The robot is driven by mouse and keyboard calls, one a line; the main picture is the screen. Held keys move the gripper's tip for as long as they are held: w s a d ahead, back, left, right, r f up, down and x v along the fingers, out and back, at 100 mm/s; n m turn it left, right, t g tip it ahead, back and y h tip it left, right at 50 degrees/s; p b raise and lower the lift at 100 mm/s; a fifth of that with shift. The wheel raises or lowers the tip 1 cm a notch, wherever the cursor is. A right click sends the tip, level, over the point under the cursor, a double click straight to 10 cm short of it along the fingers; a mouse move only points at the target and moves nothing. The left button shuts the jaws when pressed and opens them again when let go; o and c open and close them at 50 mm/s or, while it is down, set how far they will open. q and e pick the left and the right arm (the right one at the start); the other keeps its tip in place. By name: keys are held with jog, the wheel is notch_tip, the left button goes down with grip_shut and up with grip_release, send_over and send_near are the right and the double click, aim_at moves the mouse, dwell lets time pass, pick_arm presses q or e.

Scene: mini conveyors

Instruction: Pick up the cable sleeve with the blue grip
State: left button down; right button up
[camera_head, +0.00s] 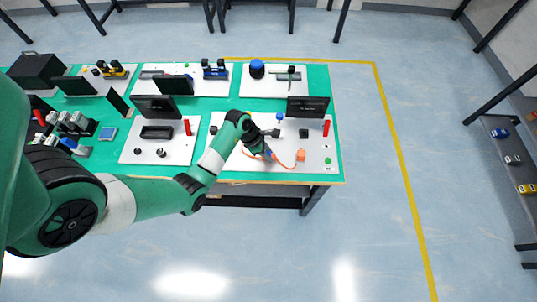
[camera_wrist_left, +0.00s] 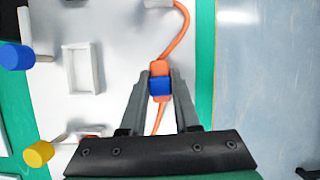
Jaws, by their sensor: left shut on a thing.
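The cable sleeve is orange with a blue grip (camera_wrist_left: 160,86) and lies between the two fingers of my left gripper (camera_wrist_left: 160,80) in the left wrist view. The gripper is shut on it at the blue grip. An orange cable (camera_wrist_left: 180,38) runs from the sleeve up the picture, and a thinner orange length shows between the fingers below it. In the head view my left gripper (camera_head: 268,154) is low over the white board at the right end of the table, with the orange cable (camera_head: 284,164) beside it. My right gripper is not in view.
In the wrist view a blue knob (camera_wrist_left: 16,57), a yellow knob (camera_wrist_left: 38,153) and a white tray (camera_wrist_left: 81,48) stand left of the fingers.

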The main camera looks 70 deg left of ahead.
aim_at(274, 156)
pick_arm(q)
notch_tip(274, 156, up, 3)
jog(key=shift+r+p, duration=0.15)
jog(key=shift+p, duration=0.6)
jog(key=s+d+r+p, duration=0.5)
jog(key=s+d+r, duration=0.3)
jog(key=s, duration=0.3)
jog(key=shift+d+r, duration=0.2)
jog(key=shift+r, duration=0.35)
jog(key=shift+p, duration=0.65)
jog(key=shift+a, duration=0.1)
